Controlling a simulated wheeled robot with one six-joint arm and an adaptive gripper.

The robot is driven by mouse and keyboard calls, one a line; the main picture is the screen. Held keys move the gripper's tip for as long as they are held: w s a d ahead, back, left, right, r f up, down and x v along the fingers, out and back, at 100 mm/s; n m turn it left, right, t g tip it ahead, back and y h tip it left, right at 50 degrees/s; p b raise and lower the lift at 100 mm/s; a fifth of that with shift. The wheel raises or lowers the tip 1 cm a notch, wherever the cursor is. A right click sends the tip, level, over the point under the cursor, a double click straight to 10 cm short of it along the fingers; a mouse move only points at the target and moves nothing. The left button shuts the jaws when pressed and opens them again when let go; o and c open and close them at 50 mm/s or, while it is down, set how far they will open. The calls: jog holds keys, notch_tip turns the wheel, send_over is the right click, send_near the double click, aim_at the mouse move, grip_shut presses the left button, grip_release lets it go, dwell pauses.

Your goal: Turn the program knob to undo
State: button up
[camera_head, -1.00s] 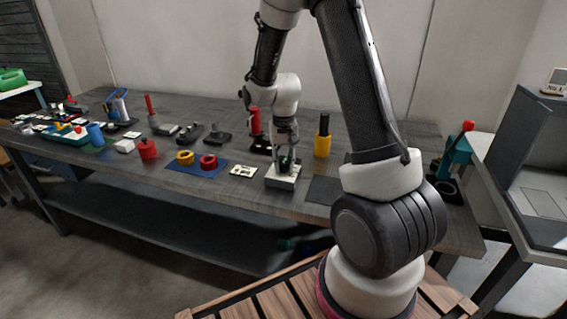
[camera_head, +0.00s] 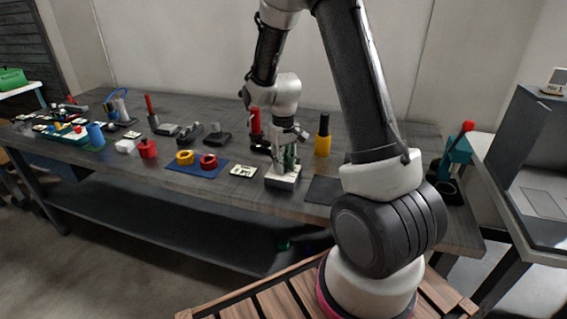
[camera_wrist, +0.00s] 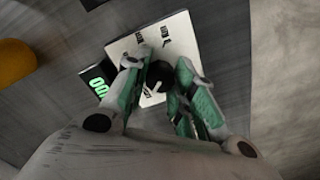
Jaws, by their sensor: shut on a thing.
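The program knob (camera_wrist: 158,82) is a dark round knob with a pale pointer line, on a white panel (camera_wrist: 183,33) with dark printed labels. In the head view the panel sits on a low box (camera_head: 283,180) near the table's front edge. My gripper (camera_wrist: 160,80) points down over the box, its green-padded fingers on both sides of the knob and shut on it. It also shows in the head view (camera_head: 287,162). The fingers cover part of the panel. The labels are too small to read surely. A small dark display (camera_wrist: 98,86) with green characters sits beside the panel.
A yellow cylinder with a black top (camera_head: 322,140) stands right of my gripper; a red upright piece (camera_head: 255,122) stands behind it. A blue mat (camera_head: 195,168) with yellow and red rings lies left. A dark flat pad (camera_head: 324,190) lies right.

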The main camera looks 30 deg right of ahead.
jog(key=o, duration=1.1)
jog(key=shift+c, duration=0.2)
notch_tip(320, 180, up, 12)
